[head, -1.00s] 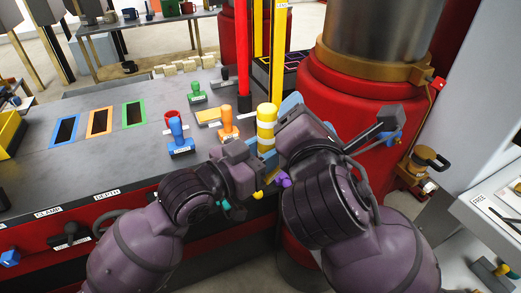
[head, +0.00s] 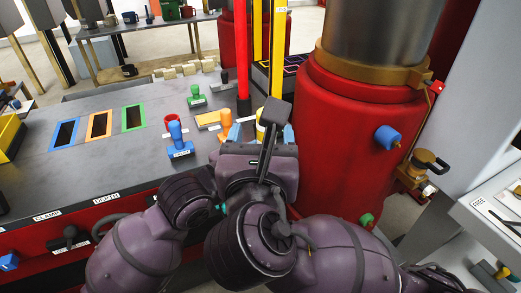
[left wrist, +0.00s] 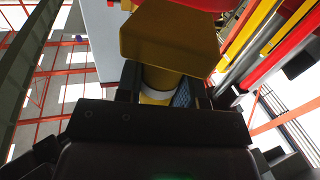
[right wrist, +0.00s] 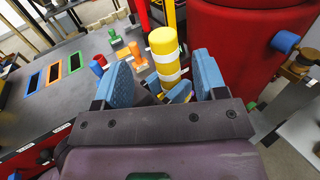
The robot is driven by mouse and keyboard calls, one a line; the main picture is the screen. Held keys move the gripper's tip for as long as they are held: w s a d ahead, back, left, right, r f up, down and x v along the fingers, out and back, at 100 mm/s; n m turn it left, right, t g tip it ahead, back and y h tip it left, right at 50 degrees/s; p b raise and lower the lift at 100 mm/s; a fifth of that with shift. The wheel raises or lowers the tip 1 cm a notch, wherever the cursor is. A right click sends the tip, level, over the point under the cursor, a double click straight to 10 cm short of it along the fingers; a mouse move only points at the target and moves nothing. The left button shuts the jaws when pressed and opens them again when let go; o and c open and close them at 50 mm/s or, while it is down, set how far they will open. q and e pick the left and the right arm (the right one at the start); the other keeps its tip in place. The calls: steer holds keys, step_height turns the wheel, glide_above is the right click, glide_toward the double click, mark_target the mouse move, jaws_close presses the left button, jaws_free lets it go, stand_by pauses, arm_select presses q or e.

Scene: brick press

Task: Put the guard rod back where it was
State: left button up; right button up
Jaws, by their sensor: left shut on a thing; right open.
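The guard rod (right wrist: 165,52) is yellow with white bands. In the right wrist view it stands roughly upright between the spread blue fingers of my right gripper (right wrist: 162,82), apart from both. My left gripper (left wrist: 158,92) is shut on the rod; the left wrist view shows a white band of the rod (left wrist: 156,96) between its fingers. A blue finger of my left gripper (right wrist: 181,92) shows low on the rod in the right wrist view. In the head view my right gripper (head: 262,132) hides most of the rod (head: 261,122). The rod's lower end is hidden.
A blue-handled stamp (head: 178,138), an orange-handled one (head: 225,122) and a green-handled one (head: 195,95) stand on the grey table (head: 95,165). A large red cylinder (head: 345,150) with a blue knob (head: 388,138) stands close on the right. A red post (head: 243,70) rises behind.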

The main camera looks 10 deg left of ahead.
steer(key=w, duration=0.8)
steer(key=shift+w+a, duration=0.15)
steer(key=shift+a, duration=0.25)
steer(key=c, duration=1.1)
arm_select(q)
steer(key=o, duration=0.9)
